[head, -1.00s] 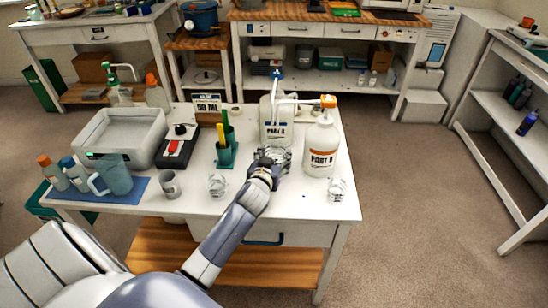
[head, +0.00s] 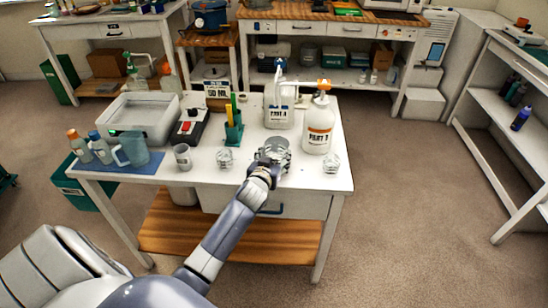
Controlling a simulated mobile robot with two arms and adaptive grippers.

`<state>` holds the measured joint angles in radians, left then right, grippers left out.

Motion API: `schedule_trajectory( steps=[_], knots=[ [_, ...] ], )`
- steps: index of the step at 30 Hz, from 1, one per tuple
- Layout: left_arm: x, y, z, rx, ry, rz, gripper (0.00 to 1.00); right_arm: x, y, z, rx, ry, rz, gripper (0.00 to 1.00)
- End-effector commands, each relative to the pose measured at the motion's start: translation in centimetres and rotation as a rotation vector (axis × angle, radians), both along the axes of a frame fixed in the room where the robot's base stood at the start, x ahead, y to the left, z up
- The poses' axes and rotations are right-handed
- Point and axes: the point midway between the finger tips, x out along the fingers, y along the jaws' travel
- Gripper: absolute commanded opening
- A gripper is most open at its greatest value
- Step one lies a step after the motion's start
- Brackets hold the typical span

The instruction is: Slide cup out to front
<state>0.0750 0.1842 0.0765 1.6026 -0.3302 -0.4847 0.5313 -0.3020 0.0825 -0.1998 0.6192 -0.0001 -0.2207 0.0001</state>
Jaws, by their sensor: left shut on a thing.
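A clear cup (head: 277,149) stands on the white table (head: 205,172), in front of the two pump bottles. My left gripper (head: 266,162) is shut on it from the front side, and its fingers hide the cup's lower left part. The white bottle with a blue pump (head: 279,108) stands behind the cup. The white bottle with an orange pump (head: 318,128) stands behind it to the right. The cup appears apart from both bottles. My right gripper is not in view.
Small clear cups stand to the left (head: 225,158) and right (head: 331,162) of my gripper. A grey mug (head: 183,157), a clear pitcher (head: 131,149) and a green holder (head: 233,130) stand farther left. A strip along the table's front edge is bare.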

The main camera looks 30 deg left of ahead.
Motion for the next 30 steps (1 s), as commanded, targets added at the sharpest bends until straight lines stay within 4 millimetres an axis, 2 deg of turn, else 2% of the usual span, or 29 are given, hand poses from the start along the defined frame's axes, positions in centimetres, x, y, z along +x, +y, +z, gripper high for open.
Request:
schedule_trajectory(
  steps=[15,16,18,19,27,30],
  knots=[
    [0.2,0.1,0.1,0.001,-0.002,-0.002,0.33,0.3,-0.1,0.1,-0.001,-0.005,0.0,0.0],
    [0.2,0.1,0.1,0.001,-0.002,-0.002,0.61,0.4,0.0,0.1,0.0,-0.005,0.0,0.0],
    [0.2,0.1,0.1,0.001,-0.002,-0.002,0.77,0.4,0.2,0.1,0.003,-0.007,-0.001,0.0],
    [0.2,0.1,0.1,0.001,-0.002,-0.002,0.8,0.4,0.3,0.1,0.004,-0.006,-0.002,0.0],
    [0.2,0.1,0.1,0.001,-0.002,-0.002,0.8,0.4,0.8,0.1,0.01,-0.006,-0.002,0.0],
    [0.1,0.0,0.1,0.001,-0.002,-0.002,0.8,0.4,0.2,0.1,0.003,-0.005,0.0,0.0]
  ],
)
